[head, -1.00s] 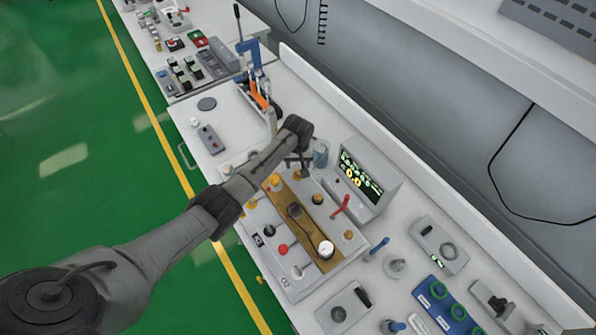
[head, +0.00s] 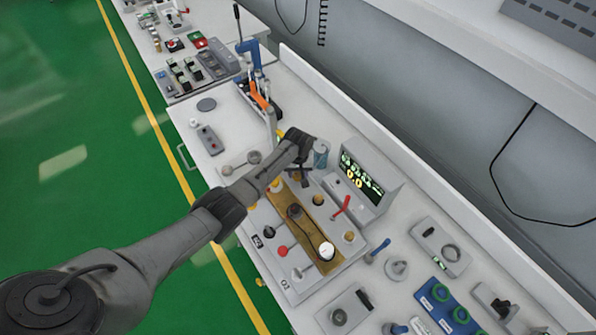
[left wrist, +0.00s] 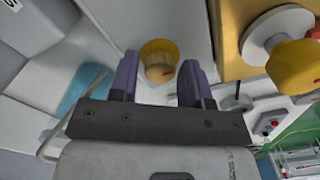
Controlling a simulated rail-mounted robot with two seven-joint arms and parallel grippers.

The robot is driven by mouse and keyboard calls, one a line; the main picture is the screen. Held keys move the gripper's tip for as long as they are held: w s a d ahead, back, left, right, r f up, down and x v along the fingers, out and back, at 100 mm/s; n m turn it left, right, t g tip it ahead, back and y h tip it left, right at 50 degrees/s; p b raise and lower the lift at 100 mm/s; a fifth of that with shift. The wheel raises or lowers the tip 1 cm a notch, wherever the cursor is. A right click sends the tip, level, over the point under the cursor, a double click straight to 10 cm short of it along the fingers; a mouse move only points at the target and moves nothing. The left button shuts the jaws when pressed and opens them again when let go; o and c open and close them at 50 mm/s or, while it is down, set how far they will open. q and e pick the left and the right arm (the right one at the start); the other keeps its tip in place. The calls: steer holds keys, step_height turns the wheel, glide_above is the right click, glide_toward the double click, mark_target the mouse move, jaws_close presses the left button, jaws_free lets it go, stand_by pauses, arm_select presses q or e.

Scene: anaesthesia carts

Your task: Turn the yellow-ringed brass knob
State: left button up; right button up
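The yellow-ringed brass knob (left wrist: 158,62) shows in the left wrist view, between and just beyond the fingertips. My left gripper (left wrist: 156,78) is open, with its two purple fingers apart on either side of the knob; I see no contact. In the head view my left gripper (head: 301,176) points down over the back left part of the control panel, and it largely hides the knob there. My right gripper is not in view.
A yellow knob with a white part (left wrist: 292,62) stands to the right in the left wrist view. In the head view, a display box (head: 358,183), a red lever (head: 342,207) and a blue-grey cylinder (head: 320,154) stand near the gripper.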

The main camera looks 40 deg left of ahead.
arm_select(q)
steer(key=c, duration=0.6)
steer(key=m+p, duration=0.1)
steer(key=m, duration=0.1)
steer(key=shift+r+m+p, duration=0.1)
steer(key=shift+m+p, duration=0.55)
steer(key=shift+m, duration=2.35)
